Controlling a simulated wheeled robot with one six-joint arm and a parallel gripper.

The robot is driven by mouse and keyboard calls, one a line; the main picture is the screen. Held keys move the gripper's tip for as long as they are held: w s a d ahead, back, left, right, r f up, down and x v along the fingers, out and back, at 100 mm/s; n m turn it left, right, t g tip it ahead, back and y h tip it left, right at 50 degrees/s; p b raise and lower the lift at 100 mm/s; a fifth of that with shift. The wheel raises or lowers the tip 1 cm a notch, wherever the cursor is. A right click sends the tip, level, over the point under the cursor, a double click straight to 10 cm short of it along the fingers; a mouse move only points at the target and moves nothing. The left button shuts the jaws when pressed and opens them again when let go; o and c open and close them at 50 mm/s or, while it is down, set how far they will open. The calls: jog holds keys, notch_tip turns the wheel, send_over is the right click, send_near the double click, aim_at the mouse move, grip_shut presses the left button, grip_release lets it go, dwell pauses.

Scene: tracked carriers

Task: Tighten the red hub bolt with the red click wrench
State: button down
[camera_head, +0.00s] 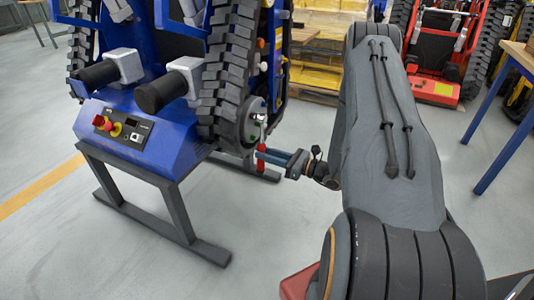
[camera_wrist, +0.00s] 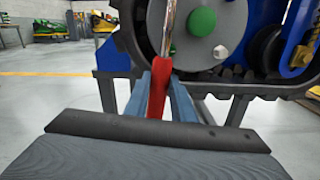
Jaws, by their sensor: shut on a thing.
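The red click wrench (camera_head: 261,166) stands about upright beside the carrier's hub (camera_head: 251,124). My gripper (camera_head: 264,156) is shut on its red handle. In the wrist view, the red handle (camera_wrist: 158,90) sits between the two blue-grey fingers of my gripper (camera_wrist: 161,82). The metal shaft (camera_wrist: 168,28) rises in front of the grey hub disc (camera_wrist: 226,30) and leaves the frame at the top. A green round part (camera_wrist: 202,22) and a small pale bolt (camera_wrist: 220,51) show on the disc. I cannot make out the red hub bolt or tell whether the wrench head is on it.
The blue tracked carrier (camera_head: 140,130) rests on a dark metal stand (camera_head: 184,212); its rubber track (camera_head: 228,70) is close to the wrench. A red carrier (camera_head: 436,88) and a blue-legged table (camera_head: 498,140) stand at right. Yellow pallets (camera_head: 318,50) stand behind.

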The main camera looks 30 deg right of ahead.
jog(key=shift+s+a+r+m+p, duration=0.15)
jog(key=shift+s+a+m+p, duration=0.25)
jog(key=shift+s+a+m, duration=0.15)
jog(key=shift+w+d, duration=0.1)
jog(key=shift+w, duration=0.1)
jog(key=w+d+r+n+b, duration=0.3)
jog(key=w+d+n, duration=0.4)
jog(key=d+n, duration=0.2)
jog(key=shift+w+d+r+n+b, duration=0.2)
jog(key=shift+d+r+n+b, duration=0.15)
jog(key=shift+n, duration=1)
dwell(2.1)
jog(key=shift+a+f, duration=0.1)
jog(key=shift+s+a+f+m, duration=0.3)
jog(key=shift+a+f+m, duration=0.1)
jog(key=shift+m, duration=0.2)
